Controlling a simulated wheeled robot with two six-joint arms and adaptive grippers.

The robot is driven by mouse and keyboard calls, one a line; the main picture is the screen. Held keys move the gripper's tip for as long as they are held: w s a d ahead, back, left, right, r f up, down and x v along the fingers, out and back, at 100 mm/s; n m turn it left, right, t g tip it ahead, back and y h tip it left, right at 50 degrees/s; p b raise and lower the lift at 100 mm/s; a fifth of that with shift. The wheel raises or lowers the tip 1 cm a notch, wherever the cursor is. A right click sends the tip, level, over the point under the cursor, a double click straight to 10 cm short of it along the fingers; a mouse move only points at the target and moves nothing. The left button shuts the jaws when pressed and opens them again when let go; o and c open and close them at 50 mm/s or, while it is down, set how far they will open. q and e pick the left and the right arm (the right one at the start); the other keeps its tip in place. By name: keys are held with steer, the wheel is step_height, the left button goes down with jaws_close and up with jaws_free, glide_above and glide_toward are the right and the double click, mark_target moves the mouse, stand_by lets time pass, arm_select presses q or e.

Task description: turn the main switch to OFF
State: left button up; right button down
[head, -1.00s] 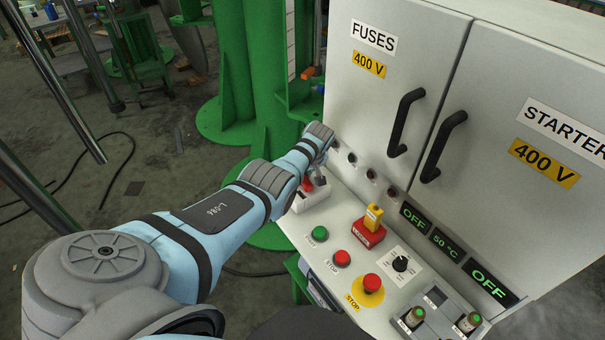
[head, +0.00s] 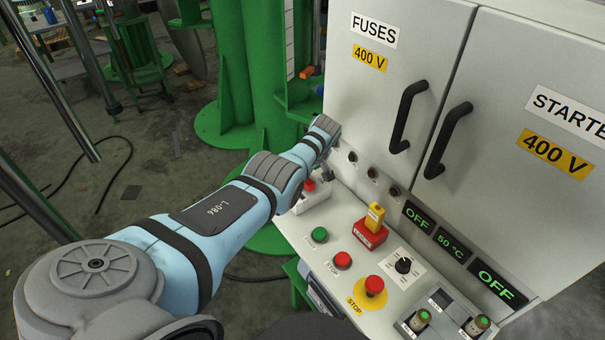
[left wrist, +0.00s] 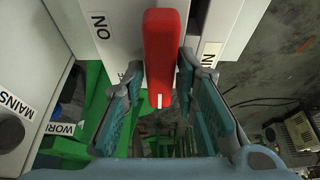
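The red switch handle (left wrist: 160,50) stands between the two fingers of my left gripper (left wrist: 160,68) in the left wrist view. A white mark shows on its near end. An ON label (left wrist: 101,25) is to its left, and another label is partly hidden behind the left finger. The fingertips are close to both sides of the handle; I cannot tell if they press on it. In the head view, my left arm reaches the far left end of the control panel, where a small red part (head: 309,185) shows beside the wrist; the fingers are hidden. My right gripper is not in view.
A red-and-yellow switch (head: 369,236), a green button (head: 320,235), red buttons including the STOP button (head: 374,286), and a black knob (head: 403,265) stand on the panel. Cabinet doors with black handles (head: 408,117) rise behind. Green columns (head: 268,90) stand close beyond the arm.

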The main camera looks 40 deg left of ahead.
arm_select(q)
steer(key=shift+o, duration=0.9)
steer(key=v, duration=1.2)
